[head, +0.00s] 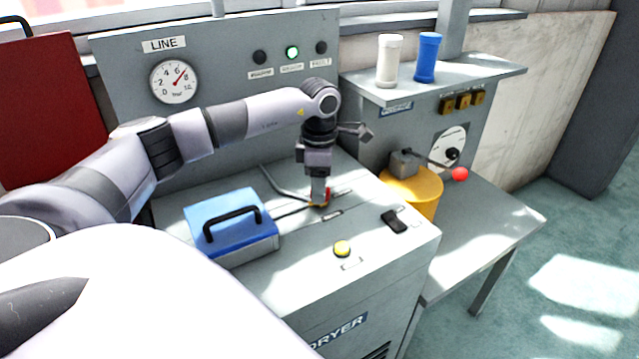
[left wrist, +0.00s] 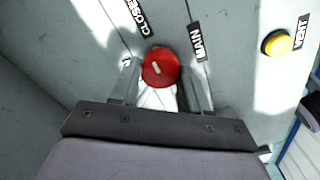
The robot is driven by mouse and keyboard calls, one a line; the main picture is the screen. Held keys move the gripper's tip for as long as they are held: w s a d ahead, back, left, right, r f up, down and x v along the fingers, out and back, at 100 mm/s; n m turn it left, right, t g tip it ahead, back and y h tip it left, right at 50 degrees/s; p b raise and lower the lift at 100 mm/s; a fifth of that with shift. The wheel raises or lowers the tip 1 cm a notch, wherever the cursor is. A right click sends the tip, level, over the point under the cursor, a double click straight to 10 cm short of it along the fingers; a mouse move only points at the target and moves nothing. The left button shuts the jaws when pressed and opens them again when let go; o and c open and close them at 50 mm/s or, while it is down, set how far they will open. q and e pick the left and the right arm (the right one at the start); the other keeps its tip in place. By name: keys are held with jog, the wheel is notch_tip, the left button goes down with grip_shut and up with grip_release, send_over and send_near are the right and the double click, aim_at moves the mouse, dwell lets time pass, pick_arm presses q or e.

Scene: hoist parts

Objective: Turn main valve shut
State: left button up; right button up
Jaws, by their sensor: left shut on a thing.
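The main valve is a round red knob (left wrist: 160,67) with a short white mark, set on the grey panel beside labels reading "MAIN" and "CLOSED" in the left wrist view. The white mark is slanted in that view. My left gripper (left wrist: 158,90) has one finger on each side of the knob and is shut on it. In the head view, my left gripper (head: 320,197) reaches straight down to the panel top, and only a little red of the knob shows at its fingertips. My right gripper does not show.
A blue box with a black handle (head: 229,224) stands left of the gripper. A yellow button (head: 342,248) and a black switch (head: 394,221) are in front. A gauge (head: 174,82), a lit green lamp (head: 292,52) and a red-tipped lever (head: 459,174) are nearby.

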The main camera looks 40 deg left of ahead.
pick_arm(q)
jog(key=shift+r, duration=0.1)
jog(key=o, duration=1.1)
jog(key=shift+c, duration=0.2)
notch_tip(320, 180, up, 7)
jog(key=shift+r, duration=0.1)
jog(key=shift+o, duration=1.3)
